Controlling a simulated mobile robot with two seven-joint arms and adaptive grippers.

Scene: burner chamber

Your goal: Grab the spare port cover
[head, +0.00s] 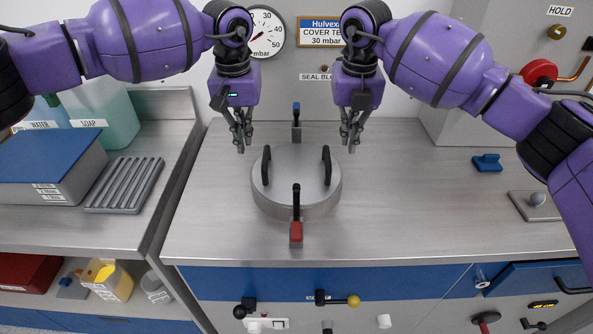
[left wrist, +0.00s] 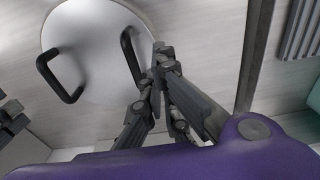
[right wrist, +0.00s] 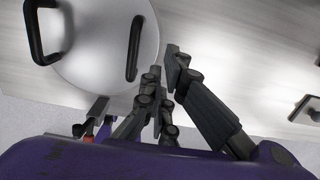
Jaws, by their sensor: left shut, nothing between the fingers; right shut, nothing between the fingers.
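A round grey metal cover (head: 297,180) with two upright black handles sits on the steel counter, below and between my grippers; no marking tells whether it is the spare. It also shows in the left wrist view (left wrist: 95,60) and the right wrist view (right wrist: 100,50). A red-based clamp (head: 296,232) stands at its front edge, and a blue-tipped clamp (head: 296,108) at its back. My left gripper (head: 240,150) is shut and empty, above the counter at the cover's back left. My right gripper (head: 350,150) is shut and empty at its back right. Neither appears to hold a handle.
A ribbed grey rack (head: 125,185) and a blue-lidded box (head: 45,165) stand on the left bench. A small blue part (head: 487,162) and a plate with a knob (head: 537,203) lie on the right counter.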

